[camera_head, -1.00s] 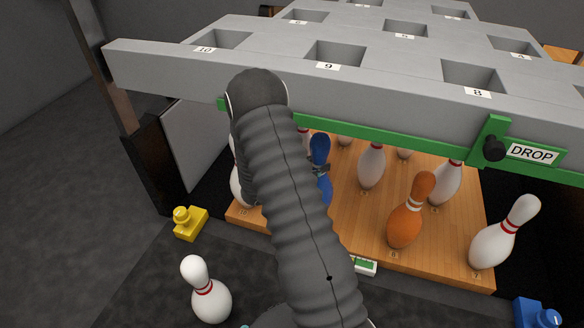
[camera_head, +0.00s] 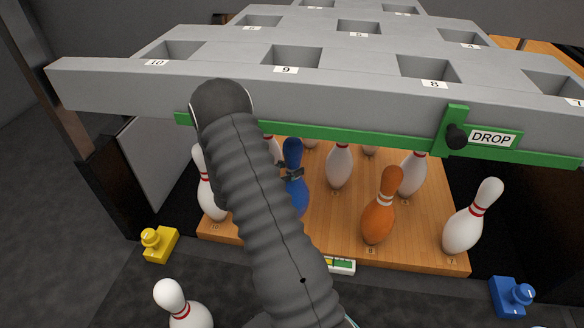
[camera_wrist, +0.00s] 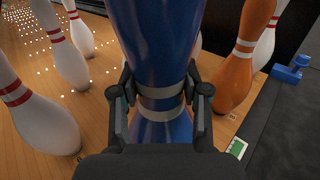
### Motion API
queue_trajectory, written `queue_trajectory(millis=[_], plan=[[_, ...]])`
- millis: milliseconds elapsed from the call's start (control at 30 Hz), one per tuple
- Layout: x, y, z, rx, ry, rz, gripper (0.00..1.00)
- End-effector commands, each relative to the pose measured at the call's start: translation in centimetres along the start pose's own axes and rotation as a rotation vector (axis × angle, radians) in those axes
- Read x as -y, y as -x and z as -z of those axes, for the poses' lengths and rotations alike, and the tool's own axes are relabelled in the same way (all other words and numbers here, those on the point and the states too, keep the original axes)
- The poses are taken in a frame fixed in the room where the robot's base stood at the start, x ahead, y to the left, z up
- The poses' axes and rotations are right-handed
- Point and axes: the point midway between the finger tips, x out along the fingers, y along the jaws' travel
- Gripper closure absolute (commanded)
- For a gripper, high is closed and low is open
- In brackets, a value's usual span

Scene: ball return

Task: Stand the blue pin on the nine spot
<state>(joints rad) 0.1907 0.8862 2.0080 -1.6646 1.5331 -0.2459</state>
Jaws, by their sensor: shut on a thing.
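The blue pin (camera_head: 298,197) is upright at the front left of the wooden pin deck (camera_head: 330,236). My gripper (camera_head: 291,174) is shut on its banded neck; the wrist view shows one finger on each side of the blue pin (camera_wrist: 155,40). My arm hides part of the pin's base, so I cannot tell whether it touches the deck. The nine spot on the deck is not visible. In the head view, the rack slot marked 9 (camera_head: 294,58) is above and behind my arm.
A white pin (camera_head: 211,200) stands left of the blue pin, with an orange pin (camera_head: 380,208) to the right. More white pins stand behind. The grey rack (camera_head: 350,88) and green DROP bar (camera_head: 350,137) overhang the deck. A white pin (camera_head: 185,312) is in front, on the dark floor.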

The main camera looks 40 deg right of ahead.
Motion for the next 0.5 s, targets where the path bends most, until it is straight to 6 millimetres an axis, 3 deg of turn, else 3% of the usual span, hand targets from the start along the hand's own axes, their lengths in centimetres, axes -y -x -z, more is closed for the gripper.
queue_trajectory(millis=[500], plan=[[-0.1,0.0,3.3,0.004,-0.002,-0.001,1.0]])
